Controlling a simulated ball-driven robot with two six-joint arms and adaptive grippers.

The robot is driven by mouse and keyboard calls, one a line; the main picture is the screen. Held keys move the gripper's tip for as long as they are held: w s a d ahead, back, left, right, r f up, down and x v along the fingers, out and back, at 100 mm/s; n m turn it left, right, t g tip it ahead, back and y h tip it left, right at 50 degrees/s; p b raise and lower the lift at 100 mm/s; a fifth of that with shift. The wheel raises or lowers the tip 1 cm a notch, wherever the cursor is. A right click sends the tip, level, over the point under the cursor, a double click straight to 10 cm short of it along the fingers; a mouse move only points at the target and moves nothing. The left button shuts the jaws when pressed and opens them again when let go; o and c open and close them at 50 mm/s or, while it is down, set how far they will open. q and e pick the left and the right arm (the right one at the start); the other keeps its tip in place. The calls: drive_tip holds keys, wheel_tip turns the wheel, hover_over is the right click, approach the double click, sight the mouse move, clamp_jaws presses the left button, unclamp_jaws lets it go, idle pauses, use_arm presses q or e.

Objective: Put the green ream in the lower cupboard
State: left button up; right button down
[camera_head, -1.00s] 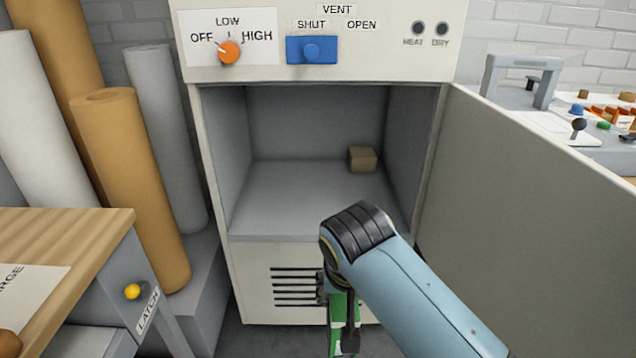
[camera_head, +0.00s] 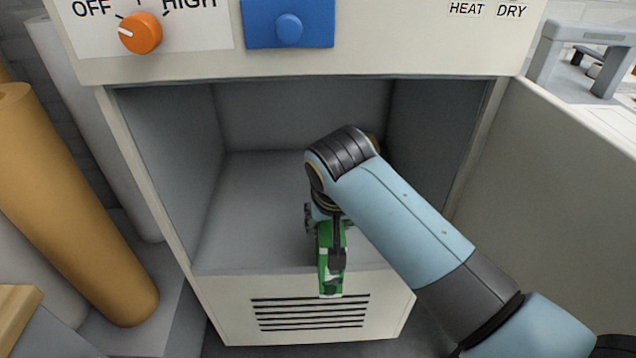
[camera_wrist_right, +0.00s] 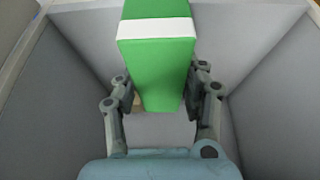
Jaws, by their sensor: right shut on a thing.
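The green ream (camera_head: 331,262) with white bands hangs from my right gripper (camera_head: 333,240), in front of the open lower cupboard (camera_head: 255,195) in the head view. In the right wrist view the ream (camera_wrist_right: 158,75) stands between the two fingers of my right gripper (camera_wrist_right: 160,108), which are shut on it, with the cupboard's grey walls around them. The ream's lower end overlaps the cupboard's front sill in the head view. I cannot tell whether it touches the sill. My right arm hides part of the cupboard's inside. My left gripper is not in view.
The cupboard door (camera_head: 560,200) stands open at the right. A brown block at the back of the cupboard is mostly hidden by my wrist. A vented panel (camera_head: 312,312) lies below the opening. Rolls (camera_head: 70,215) stand at the left. The cupboard's left floor is clear.

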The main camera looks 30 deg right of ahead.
drive_tip(key=w+d+f+b, duration=0.3)
drive_tip(key=w+d, duration=0.4)
drive_tip(key=w, duration=0.5)
drive_tip(key=shift+w+d+f, duration=0.2)
drive_tip(key=shift+w+d, duration=0.15)
drive_tip(key=c, duration=0.7)
unclamp_jaws()
drive_tip(key=shift+s+f, duration=0.1)
drive_tip(key=shift+f, duration=0.05)
drive_tip(key=s+a+r+p, duration=0.2)
drive_tip(key=s+a, duration=0.5)
drive_tip(key=s, duration=0.4)
drive_tip(key=shift+r+p, duration=0.4)
drive_tip(key=shift+r, duration=0.1)
